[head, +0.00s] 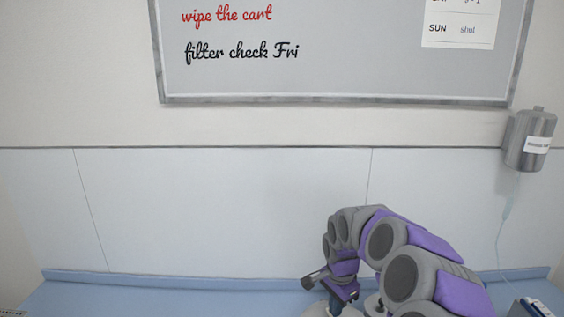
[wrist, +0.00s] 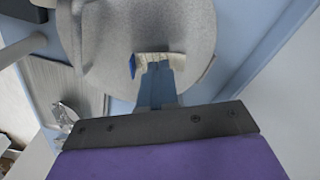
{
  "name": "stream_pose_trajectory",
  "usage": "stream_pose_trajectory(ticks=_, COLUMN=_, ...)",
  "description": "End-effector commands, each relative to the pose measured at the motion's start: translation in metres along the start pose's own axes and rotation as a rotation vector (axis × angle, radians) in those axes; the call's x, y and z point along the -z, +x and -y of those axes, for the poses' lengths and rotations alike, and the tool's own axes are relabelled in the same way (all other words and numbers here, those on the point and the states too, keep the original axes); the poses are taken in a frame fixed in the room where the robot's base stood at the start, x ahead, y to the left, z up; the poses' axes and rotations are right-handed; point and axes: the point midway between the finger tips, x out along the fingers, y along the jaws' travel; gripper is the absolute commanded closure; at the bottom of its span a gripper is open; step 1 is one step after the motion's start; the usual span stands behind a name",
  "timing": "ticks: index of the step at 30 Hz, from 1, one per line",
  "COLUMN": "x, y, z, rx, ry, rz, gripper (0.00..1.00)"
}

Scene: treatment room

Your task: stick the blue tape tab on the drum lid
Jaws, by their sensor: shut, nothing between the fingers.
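In the wrist view a round, speckled grey surface (wrist: 190,25), which looks like the drum lid, fills the upper middle. My gripper (wrist: 156,68) is shut and empty, its fingertips at the lower part of this surface. A small blue piece (wrist: 132,66), perhaps the tape tab, shows just left of the fingertips. A pale, cream-coloured patch lies right at the fingertips; I cannot tell whether they touch it. In the head view my gripper (head: 336,300) points down at the bottom edge, over a pale rounded thing mostly cut off.
A blue counter (head: 150,298) runs along the wall and looks clear at left. A metal canister (head: 530,140) with a thin tube hangs at right. A whiteboard (head: 330,60) is above. Crumpled clear wrapping (wrist: 64,115) lies at left in the wrist view.

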Motion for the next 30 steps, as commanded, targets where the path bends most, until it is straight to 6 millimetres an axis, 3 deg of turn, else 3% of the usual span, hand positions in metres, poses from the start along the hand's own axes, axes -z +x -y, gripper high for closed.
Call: stream_pose_trajectory(ticks=30, x=0.0, y=0.015, z=0.0, rx=-0.001, ry=-0.001, rz=-0.001, gripper=1.0)
